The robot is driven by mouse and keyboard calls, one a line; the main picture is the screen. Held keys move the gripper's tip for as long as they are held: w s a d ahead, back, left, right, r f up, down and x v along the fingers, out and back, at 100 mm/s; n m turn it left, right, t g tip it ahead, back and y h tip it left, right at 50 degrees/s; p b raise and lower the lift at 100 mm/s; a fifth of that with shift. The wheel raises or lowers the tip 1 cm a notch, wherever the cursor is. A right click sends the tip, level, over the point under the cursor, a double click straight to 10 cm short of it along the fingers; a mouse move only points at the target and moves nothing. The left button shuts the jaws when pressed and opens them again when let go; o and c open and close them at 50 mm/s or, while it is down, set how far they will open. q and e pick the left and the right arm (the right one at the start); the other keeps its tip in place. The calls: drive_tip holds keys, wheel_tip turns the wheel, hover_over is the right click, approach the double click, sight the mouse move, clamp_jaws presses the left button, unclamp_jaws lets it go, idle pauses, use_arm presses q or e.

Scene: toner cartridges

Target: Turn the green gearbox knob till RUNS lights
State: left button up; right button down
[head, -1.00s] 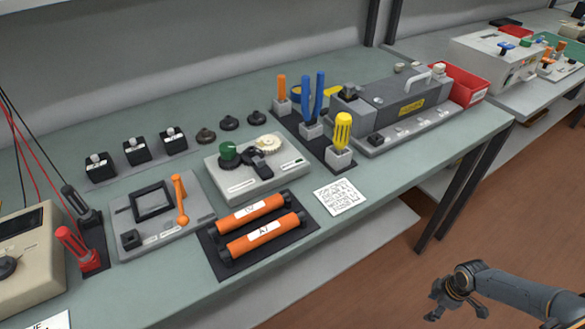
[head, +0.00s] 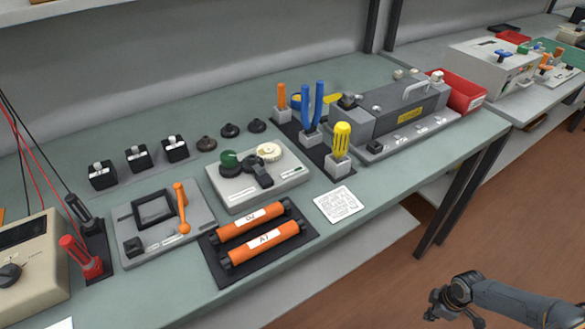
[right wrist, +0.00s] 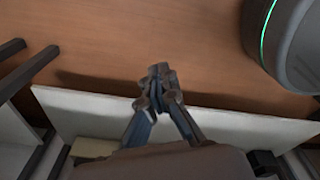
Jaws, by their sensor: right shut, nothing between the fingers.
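The green knob (head: 229,159) stands on the left of a light grey gearbox unit (head: 240,193) in the middle of the bench. A cream toothed wheel (head: 269,152) and a dark knob or crank part (head: 261,174) sit beside it on the same unit. I cannot read a RUNS label or see a lit lamp. My right gripper (head: 446,310) is at the lower right, off the bench and well away from the knob. In the right wrist view its fingers (right wrist: 158,82) are together and empty over the brown floor. My left gripper is not in view.
Two orange toner cartridges (head: 264,240) lie on a dark mat before the gearbox. A paper note (head: 338,204) lies to their right. A tool holder with a yellow screwdriver (head: 342,139) stands right of the gearbox. A panel with an orange lever (head: 181,206) is at left.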

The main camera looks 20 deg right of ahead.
drive_tip(key=s+a+m+p, duration=0.6)
drive_tip(key=s+a+p, duration=1.2)
drive_tip(key=a, duration=0.7)
drive_tip(key=shift+s+a+m+h, duration=0.15)
drive_tip(key=shift+s+m+h, duration=0.15)
drive_tip(key=shift+s, duration=1.2)
idle(2.7)
